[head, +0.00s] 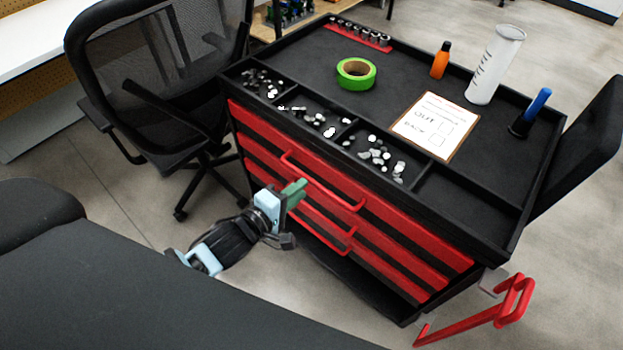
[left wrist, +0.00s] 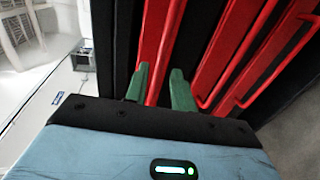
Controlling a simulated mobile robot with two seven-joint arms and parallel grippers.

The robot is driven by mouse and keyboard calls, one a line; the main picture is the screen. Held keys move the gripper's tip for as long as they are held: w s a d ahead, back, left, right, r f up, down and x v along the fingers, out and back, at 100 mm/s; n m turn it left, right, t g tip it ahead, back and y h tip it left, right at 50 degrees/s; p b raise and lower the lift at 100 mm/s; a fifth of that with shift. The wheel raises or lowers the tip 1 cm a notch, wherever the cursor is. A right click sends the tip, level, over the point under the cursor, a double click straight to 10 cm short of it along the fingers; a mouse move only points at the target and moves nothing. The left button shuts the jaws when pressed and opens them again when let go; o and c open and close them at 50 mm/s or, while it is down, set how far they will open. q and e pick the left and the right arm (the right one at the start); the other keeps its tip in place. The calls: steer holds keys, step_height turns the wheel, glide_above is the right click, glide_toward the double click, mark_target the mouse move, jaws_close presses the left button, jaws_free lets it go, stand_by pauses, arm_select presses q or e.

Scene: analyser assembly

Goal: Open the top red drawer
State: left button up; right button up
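The top red drawer (head: 250,118) is at the upper front of the black tool cart and looks closed. Its red bar handle (head: 325,184) runs along the front. My left gripper (head: 296,192), with green fingers, is at the front of the drawers, close to the left part of this handle. In the left wrist view the two green fingers (left wrist: 160,92) are apart, and a red bar (left wrist: 165,50) runs between them; I cannot tell whether they touch it. My right gripper is in neither view.
Lower red drawers have their own handles (head: 330,233), close below the gripper. The cart top (head: 400,65) holds green tape (head: 356,73), bottles, a clipboard (head: 435,124) and bins of small parts. An office chair (head: 160,80) stands to the left. A red side handle (head: 490,312) sticks out at right.

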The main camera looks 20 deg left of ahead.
mark_target(311, 182)
arm_select(q)
steer(key=shift+x, duration=2.75)
jaws_close()
